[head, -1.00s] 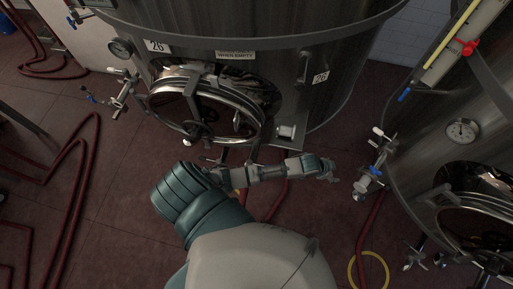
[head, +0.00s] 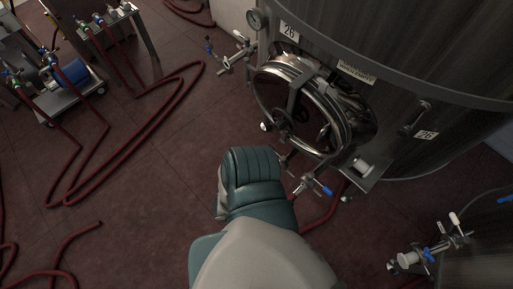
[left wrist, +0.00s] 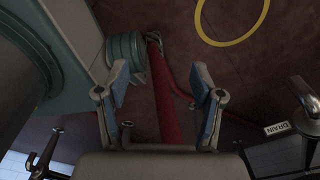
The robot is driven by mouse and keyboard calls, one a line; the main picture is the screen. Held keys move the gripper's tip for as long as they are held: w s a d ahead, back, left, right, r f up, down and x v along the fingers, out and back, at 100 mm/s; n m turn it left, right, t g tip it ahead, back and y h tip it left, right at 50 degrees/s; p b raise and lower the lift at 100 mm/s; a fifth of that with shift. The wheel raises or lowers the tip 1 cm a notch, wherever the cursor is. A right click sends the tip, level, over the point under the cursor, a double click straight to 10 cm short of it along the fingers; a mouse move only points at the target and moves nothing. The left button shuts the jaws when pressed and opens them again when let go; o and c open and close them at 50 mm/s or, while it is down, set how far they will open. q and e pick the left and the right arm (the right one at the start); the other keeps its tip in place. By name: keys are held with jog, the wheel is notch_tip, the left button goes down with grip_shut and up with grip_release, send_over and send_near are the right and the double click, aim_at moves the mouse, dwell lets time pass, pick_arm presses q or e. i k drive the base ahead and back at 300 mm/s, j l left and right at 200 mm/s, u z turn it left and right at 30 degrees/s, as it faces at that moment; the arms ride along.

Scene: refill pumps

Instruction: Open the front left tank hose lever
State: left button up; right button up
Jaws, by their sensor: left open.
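A large steel tank (head: 385,75) marked 26 stands at the upper right of the head view, with a round hatch (head: 345,137) at its front. Below the hatch is a small metal valve with a blue lever (head: 326,189), near a red hose (head: 318,219). Another valve (head: 236,60) sticks out left of the hatch. My left arm reaches up the middle of the head view and its gripper is hidden there. In the left wrist view my left gripper (left wrist: 160,75) is open and empty, with the red hose (left wrist: 166,105) beyond its fingers. My right gripper is not in view.
A second tank's valve (head: 428,253) shows at the lower right. A cart (head: 72,100) with pumps or fittings and several red hoses stands at the upper left. A yellow ring (left wrist: 232,42) and a DRAIN label (left wrist: 277,128) show in the left wrist view.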

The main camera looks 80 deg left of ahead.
aim_at(247, 40)
jog(key=k, duration=0.35)
jog(key=k+u, duration=0.15)
jog(key=u, duration=1.3)
